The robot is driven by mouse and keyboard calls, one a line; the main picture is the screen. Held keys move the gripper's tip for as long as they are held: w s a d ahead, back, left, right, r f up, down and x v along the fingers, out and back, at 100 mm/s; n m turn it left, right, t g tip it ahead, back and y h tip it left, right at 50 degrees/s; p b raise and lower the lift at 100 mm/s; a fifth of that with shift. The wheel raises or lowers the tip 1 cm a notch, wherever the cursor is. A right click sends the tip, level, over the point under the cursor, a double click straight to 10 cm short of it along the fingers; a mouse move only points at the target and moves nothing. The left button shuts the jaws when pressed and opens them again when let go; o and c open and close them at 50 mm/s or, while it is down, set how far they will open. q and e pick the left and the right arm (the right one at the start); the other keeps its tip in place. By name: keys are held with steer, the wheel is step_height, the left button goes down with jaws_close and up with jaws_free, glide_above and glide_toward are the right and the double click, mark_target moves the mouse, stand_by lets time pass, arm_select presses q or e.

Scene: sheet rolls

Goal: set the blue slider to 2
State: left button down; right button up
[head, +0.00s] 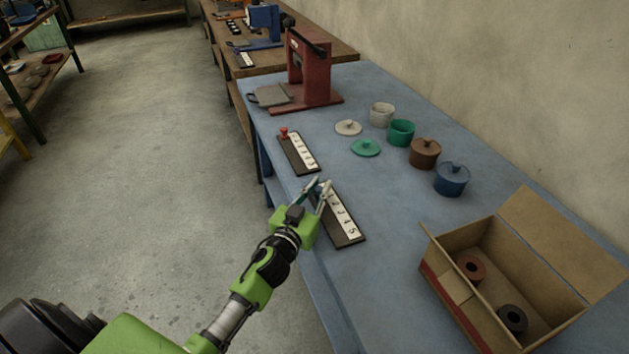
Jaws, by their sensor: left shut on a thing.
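The slider board (352,240) is a dark strip with a white number scale, lying on the blue table near its left edge. My left gripper (322,184) is at the far end of this board, by the low end of the scale. Its fingers are shut on the blue slider's knob, which is mostly hidden between them. The exact number beside the knob cannot be read, and the digits are small. My right gripper is not in view.
A second board with a red knob (284,132) lies farther back. A red press (307,75) stands behind it. An open cardboard box (450,285) with rolls is at the front right.

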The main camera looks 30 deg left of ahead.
arm_select(q)
steer(key=s+d, duration=0.2)
steer(key=shift+s+d, duration=0.15)
steer(key=shift+d, duration=0.15)
steer(key=c, duration=1.9)
jaws_free()
steer(key=s, duration=1.2)
steer(key=shift+d, duration=0.3)
